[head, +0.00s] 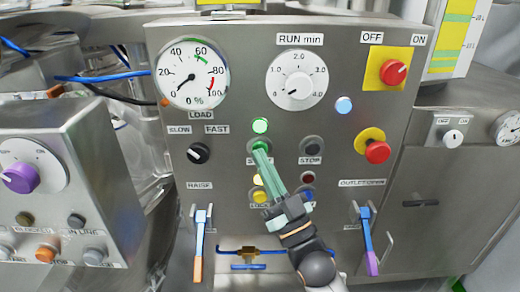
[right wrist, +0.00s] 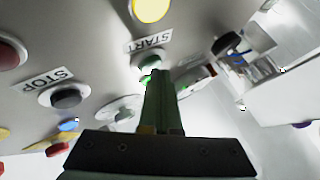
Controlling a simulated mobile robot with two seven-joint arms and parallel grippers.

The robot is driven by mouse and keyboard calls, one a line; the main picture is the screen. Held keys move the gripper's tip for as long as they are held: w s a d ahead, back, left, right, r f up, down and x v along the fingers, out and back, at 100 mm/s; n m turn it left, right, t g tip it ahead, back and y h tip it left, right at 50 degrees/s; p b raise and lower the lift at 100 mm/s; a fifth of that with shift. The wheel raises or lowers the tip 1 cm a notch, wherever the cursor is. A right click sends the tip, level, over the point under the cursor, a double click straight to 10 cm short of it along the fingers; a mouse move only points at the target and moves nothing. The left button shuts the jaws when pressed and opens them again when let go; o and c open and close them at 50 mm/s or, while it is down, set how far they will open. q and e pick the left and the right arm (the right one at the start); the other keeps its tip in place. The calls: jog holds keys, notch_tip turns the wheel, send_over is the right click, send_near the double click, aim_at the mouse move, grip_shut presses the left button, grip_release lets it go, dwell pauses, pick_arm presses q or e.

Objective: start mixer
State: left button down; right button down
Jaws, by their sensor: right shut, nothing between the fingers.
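The mixer's control panel (head: 230,100) fills the middle of the head view. My right gripper (head: 261,149) is shut and empty, its long green fingers pointing up at the panel. Its tips are at the green START button, covering most of it and part of its label in the head view. In the right wrist view the green button (right wrist: 150,62) shows just past the fingertips (right wrist: 164,74), by the START label (right wrist: 150,42); I cannot tell whether they touch. The black STOP button (head: 311,146) is to the right. A green lamp (head: 260,126) above START looks bright. My left gripper is out of view.
A load gauge (head: 193,74), run-time dial (head: 297,80), red OFF/ON knob (head: 394,72) and red mushroom button (head: 377,151) share the panel. A SLOW/FAST selector (head: 198,153) is left of START. Handles (head: 200,245) and (head: 368,240) stick out below.

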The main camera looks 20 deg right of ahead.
jog(key=shift+s+a, duration=0.2)
jog(key=shift+s, duration=0.5)
jog(key=s, duration=0.2)
jog(key=s+a+p, duration=0.1)
jog(key=s, duration=0.1)
jog(key=shift+s+a, duration=0.2)
jog(key=shift+s, duration=0.2)
dwell(0.5)
notch_tip(320, 180, down, 20)
jog(key=s+d+m+g+h, duration=0.1)
jog(key=g+h, duration=0.2)
jog(key=g, duration=0.4)
jog(key=s+d+f+g, duration=0.1)
jog(key=s+f+g, duration=0.3)
jog(key=s+f, duration=0.3)
jog(key=s+d+f+g+h, duration=0.1)
jog(key=s+f+g, duration=0.3)
jog(key=f, duration=0.9)
jog(key=s, duration=0.3)
jog(key=shift+d+f, duration=0.35)
